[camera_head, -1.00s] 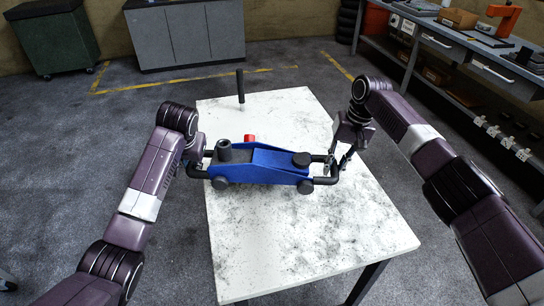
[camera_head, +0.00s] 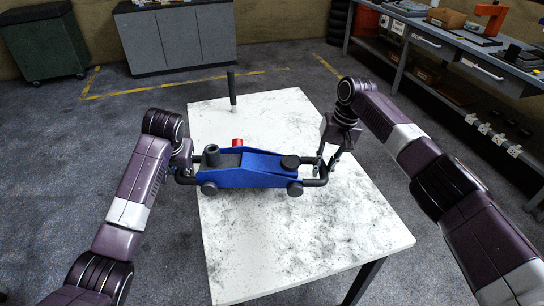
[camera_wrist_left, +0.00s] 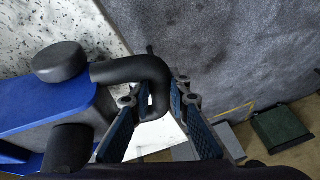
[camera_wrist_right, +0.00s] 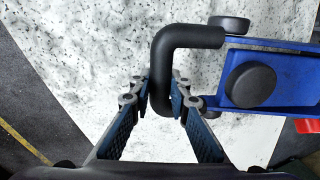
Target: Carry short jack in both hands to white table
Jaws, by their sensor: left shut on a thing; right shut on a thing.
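The short blue jack (camera_head: 250,172) is held level between my two grippers, over the white table (camera_head: 300,240). It has black wheels and a black bar handle at each end. My left gripper (camera_head: 187,170) is shut on the left handle, which also shows in the left wrist view (camera_wrist_left: 145,72). My right gripper (camera_head: 328,165) is shut on the right handle, seen between the fingers in the right wrist view (camera_wrist_right: 162,70). I cannot tell for sure whether the wheels touch the tabletop or hang just above it.
A black upright rod (camera_head: 232,90) stands near the table's far left edge. A small red part (camera_head: 238,142) shows just behind the jack. A grey cabinet (camera_head: 178,38), a green bin (camera_head: 45,45) and a workbench (camera_head: 450,50) stand farther back. The table's front half is clear.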

